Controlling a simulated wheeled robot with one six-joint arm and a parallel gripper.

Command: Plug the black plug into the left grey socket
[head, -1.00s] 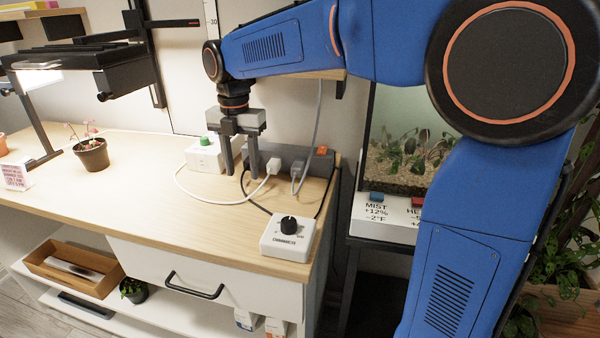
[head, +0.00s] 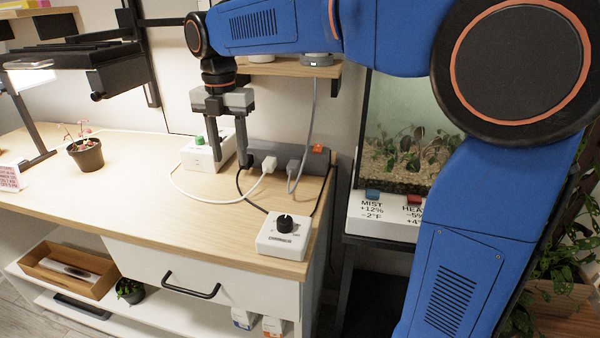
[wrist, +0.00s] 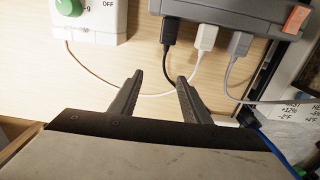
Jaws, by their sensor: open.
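The grey power strip (head: 305,163) lies at the back right of the table. In the wrist view the strip (wrist: 235,17) has the black plug (wrist: 170,30) at its left socket, with the plug's front against the strip and its cord running down. My gripper (head: 229,158) is open and empty. In the wrist view its fingertips (wrist: 159,78) are apart from the black plug, with bare table between them.
A white plug (head: 269,163) and a grey plug (head: 293,166) sit in the strip right of the black one. A white box with a green knob (head: 199,141) stands left of the strip. A white box with a black dial (head: 285,236) is at the front edge. Mid-table is clear.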

